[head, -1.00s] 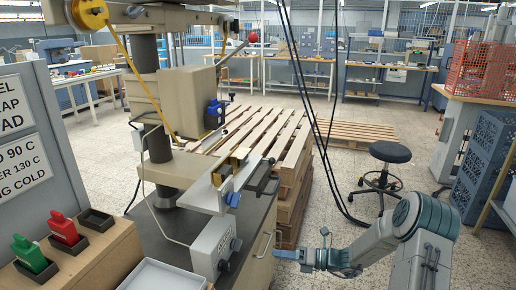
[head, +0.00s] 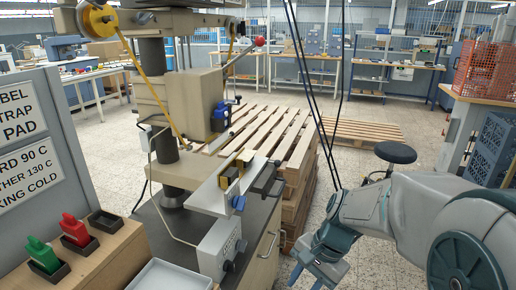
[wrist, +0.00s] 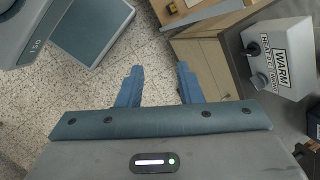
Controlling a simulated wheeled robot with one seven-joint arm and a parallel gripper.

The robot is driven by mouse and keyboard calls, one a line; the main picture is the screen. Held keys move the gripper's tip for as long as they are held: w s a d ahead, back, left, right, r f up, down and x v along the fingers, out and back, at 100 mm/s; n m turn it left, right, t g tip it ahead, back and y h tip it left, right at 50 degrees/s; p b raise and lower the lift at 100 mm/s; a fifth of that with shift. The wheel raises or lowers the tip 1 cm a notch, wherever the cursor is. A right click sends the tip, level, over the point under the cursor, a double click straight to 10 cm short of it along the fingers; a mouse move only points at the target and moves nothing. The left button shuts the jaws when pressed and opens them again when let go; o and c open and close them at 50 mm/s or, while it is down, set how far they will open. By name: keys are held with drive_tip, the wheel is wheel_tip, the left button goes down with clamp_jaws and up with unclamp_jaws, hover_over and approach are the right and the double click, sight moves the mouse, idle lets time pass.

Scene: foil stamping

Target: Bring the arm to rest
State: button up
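My gripper (head: 308,276) is at the lower right of the head view, out in front of the cabinet and to the right of the foil stamping machine (head: 205,100). In the wrist view its two blue fingers (wrist: 158,88) stand apart with nothing between them. Beyond them are the speckled floor and the cabinet's wooden side. My arm (head: 400,215) fills the lower right of the head view, with the elbow close to the camera. The fingertips touch nothing that I can see.
The machine's control box marked WARM (wrist: 278,55) is right of my gripper in the wrist view. Wooden pallets (head: 270,135) and a black stool (head: 395,153) stand behind. Red and green handles (head: 75,230) sit in a wooden holder at left. Floor around the gripper is clear.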

drive_tip(key=s+d+r+n+t+h+p, duration=0.1)
drive_tip(key=s+d+r+n+t+h, duration=0.2)
drive_tip(key=s+n, duration=0.4)
wheel_tip(320, 180, up, 3)
drive_tip(key=shift+d+f+n+h, duration=0.15)
drive_tip(key=shift+d+n+h, duration=0.45)
drive_tip(key=shift+d, duration=0.5)
